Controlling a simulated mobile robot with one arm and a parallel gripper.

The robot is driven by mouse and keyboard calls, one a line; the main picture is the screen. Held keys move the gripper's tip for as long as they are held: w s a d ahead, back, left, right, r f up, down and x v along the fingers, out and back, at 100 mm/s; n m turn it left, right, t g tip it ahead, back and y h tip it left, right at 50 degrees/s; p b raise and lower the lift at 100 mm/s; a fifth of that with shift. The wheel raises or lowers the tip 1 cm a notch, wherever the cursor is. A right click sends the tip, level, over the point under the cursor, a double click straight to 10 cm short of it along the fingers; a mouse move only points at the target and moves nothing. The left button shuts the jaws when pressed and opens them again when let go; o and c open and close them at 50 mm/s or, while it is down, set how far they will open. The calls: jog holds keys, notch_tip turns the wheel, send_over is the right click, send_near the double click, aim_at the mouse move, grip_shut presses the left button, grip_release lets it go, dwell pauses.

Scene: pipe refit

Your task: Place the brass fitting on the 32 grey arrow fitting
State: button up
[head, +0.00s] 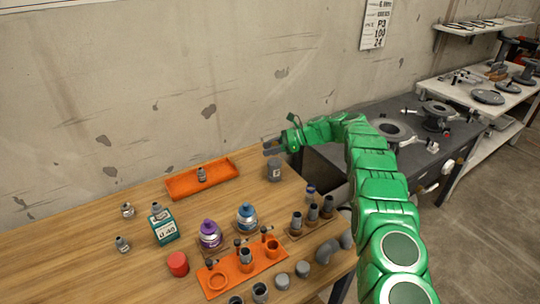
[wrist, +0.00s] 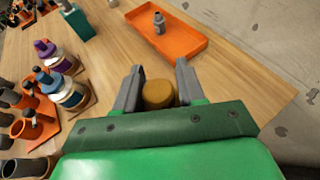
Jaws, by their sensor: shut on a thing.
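The brass fitting (wrist: 158,93) is between the two grey fingers of my gripper (wrist: 159,88) in the wrist view, and the gripper is shut on it. In the head view my gripper (head: 272,146) is above a grey fitting (head: 274,171) with a pale mark, standing upright near the table's back right edge. The mark is too small to read. The brass fitting is mostly hidden by the fingers in the head view. I cannot tell whether it touches the grey fitting. The grey fitting is not visible in the wrist view.
An orange tray (head: 203,180) with a small grey bottle lies left of the grey fitting. Purple-topped (head: 209,235) and blue-topped (head: 247,218) jars, an orange rack (head: 243,268) and several dark pipe pieces stand toward the front. A green box (head: 165,229) is left. Bare wood surrounds the grey fitting.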

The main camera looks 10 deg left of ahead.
aim_at(271, 161)
jog(key=shift+w+f, duration=0.1)
jog(key=shift+w+a+f, duration=0.15)
jog(key=shift+w+f, duration=0.05)
jog(key=shift+f, duration=0.15)
jog(key=shift+s+f, duration=0.1)
jog(key=shift+f, duration=1.25)
jog(key=shift+f, duration=0.1)
jog(key=o, duration=1.1)
jog(key=shift+d+r, duration=0.2)
jog(key=v, duration=1.1)
jog(key=shift+d+r, duration=0.2)
jog(key=shift+d, duration=0.05)
